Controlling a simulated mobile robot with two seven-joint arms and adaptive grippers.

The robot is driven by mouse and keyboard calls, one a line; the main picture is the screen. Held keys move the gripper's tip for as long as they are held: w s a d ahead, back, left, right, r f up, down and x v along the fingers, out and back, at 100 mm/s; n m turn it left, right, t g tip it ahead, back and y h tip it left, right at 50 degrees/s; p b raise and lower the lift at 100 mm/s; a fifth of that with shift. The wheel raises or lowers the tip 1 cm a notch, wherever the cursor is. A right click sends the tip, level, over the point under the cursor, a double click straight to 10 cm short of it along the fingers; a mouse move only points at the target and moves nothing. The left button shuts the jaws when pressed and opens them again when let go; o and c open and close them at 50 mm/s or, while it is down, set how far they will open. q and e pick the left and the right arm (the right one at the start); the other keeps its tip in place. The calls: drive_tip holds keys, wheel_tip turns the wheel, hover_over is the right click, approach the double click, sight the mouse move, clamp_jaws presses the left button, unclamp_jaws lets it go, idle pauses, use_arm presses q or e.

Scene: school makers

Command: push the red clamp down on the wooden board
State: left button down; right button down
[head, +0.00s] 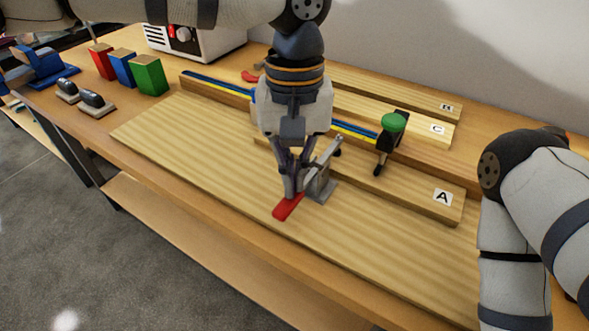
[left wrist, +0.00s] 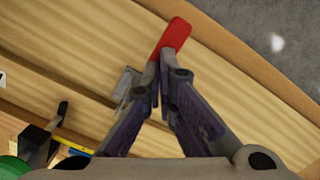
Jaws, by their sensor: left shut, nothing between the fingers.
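The red clamp handle (head: 287,207) lies low over the front wooden board (head: 190,140), pointing toward the front edge. Its grey metal base (head: 322,187) sits behind and to the right, partly hidden by my gripper. My left gripper (head: 291,194) is shut and points down, its fingertips at the inner end of the red handle. In the left wrist view, the closed fingertips (left wrist: 164,58) overlap the red handle (left wrist: 172,38); I cannot tell whether they touch it. My right arm shows at the right, but its gripper is out of view.
A board labelled A (head: 440,196) lies behind the clamp, with a green-knobbed piece (head: 392,122) near it. Red, blue and green blocks (head: 149,76) and a white box (head: 195,42) stand at the back left. The board's left part is clear.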

use_arm(q)
drive_tip(key=shift+w+r, duration=0.25)
drive_tip(key=shift+w, duration=0.55)
drive_tip(key=shift+w+r, duration=0.25)
drive_tip(key=shift+w, duration=0.5)
wheel_tip(320, 180, up, 12)
drive_tip(key=w, duration=0.1)
drive_tip(key=shift+f, duration=0.1)
